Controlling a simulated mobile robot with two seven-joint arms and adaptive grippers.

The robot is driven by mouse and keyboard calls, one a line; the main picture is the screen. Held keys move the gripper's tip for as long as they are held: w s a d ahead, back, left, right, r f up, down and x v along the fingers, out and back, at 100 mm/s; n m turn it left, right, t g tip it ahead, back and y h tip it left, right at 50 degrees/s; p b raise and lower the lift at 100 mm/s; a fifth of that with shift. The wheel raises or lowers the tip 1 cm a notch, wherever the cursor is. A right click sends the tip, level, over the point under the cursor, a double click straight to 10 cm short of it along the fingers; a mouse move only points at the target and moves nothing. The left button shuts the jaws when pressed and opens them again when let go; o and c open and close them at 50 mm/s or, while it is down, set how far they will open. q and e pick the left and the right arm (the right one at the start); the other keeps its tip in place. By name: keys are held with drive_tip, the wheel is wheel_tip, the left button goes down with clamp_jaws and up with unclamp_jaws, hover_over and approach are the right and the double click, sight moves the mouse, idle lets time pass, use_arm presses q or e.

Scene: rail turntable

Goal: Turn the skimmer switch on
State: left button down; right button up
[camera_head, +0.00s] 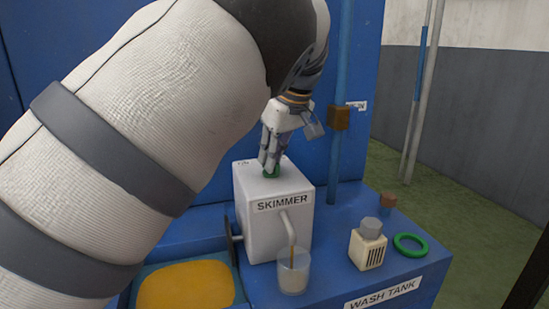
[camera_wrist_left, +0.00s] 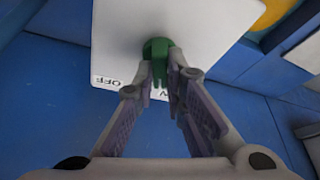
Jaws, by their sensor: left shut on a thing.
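The white skimmer box (camera_head: 275,216), labelled SKIMMER, stands on a blue bench. Its green switch (camera_head: 271,172) is on the top face. My left gripper (camera_head: 270,160) reaches down from above and is shut on the green switch. In the left wrist view the fingers (camera_wrist_left: 162,82) close around the near end of the green switch (camera_wrist_left: 157,48). Printed OFF lettering shows on the box top beside the fingers. Other lettering there is partly hidden by the fingers. My right gripper is not in view.
A spout on the box front points into a clear cup (camera_head: 293,271). A yellow-filled basin (camera_head: 186,288) is at the left. A cream block with a grey cap (camera_head: 367,246) and a green ring (camera_head: 410,245) lie right. A blue pole (camera_head: 340,100) rises behind the box.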

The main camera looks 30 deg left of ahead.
use_arm(q)
drive_tip(key=shift+w+f+n, duration=0.1)
drive_tip(key=shift+n, duration=0.5)
drive_tip(key=shift+n+g, duration=0.3)
drive_tip(key=shift+g, duration=0.1)
drive_tip(key=c, duration=1.7)
unclamp_jaws()
drive_tip(key=shift+o, duration=0.2)
drive_tip(key=v, duration=1.2)
